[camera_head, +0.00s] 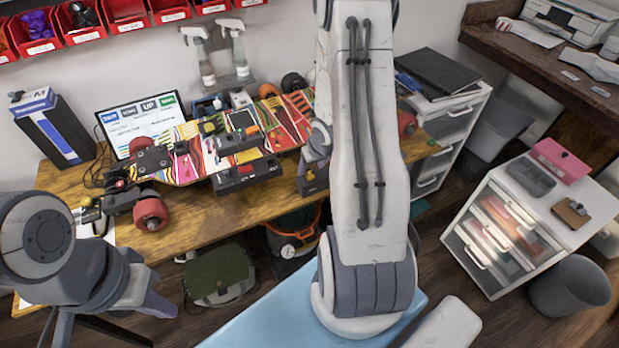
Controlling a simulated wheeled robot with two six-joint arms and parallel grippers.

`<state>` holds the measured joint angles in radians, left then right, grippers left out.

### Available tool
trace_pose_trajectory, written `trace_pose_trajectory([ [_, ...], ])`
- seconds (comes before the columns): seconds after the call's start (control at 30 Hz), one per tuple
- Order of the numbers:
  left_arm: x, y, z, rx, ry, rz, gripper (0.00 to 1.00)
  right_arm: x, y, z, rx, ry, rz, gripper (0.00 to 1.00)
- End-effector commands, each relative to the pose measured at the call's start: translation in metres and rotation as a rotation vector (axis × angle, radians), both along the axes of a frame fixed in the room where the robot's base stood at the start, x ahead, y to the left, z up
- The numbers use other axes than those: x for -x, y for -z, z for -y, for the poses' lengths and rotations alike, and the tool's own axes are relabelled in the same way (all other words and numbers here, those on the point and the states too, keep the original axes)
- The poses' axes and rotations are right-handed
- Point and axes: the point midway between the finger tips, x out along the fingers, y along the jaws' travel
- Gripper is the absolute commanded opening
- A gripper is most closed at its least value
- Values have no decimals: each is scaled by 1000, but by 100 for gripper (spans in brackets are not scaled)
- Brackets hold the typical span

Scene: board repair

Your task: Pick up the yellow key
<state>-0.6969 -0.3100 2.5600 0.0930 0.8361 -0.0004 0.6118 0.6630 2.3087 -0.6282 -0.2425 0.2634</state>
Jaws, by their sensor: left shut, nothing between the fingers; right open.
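I cannot clearly make out a yellow key in this view. A skateboard (185,165) with a colourful striped deck and red wheels lies upside down across the wooden workbench, with dark electronic modules on it. My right gripper (312,180) is open over the bench near the skateboard's right part. It is partly hidden behind my large light arm link, which also covers part of the deck.
A tablet (140,120) stands behind the skateboard, with spray bottles (237,55) beyond. Red bins (80,21) line the back wall. A white drawer unit (505,235) and a grey bin (570,287) stand at right. The bench's front middle (225,212) is clear.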

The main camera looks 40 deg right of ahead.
Motion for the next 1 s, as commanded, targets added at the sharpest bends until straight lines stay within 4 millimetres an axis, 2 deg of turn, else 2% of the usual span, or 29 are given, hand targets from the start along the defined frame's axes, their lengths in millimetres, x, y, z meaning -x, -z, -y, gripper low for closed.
trace_pose_trajectory([
  [0.03, 0, 8, 0, 0, 0, 0, 0, -1, 14, -1, -3, 0, -1, 65],
  [0.2, 0, 10, 0, 0, 0, 0, 0, -8, 31, 1, -1, 0, -1, 65],
  [0.47, 0, 10, 0, 0, 0, 0, 0, -10, 33, 2, 0, -1, 0, 65],
  [0.5, 0, 10, 0, 0, 0, 0, 0, -9, 33, 2, 0, -1, 0, 61],
  [0.67, 0, 10, 0, 0, 0, 0, 0, -9, 33, 2, 0, 0, 0, 0],
  [1.0, 0, 9, 0, 0, 0, 0, 0, -9, 32, 2, 0, 0, 1, 0],
])
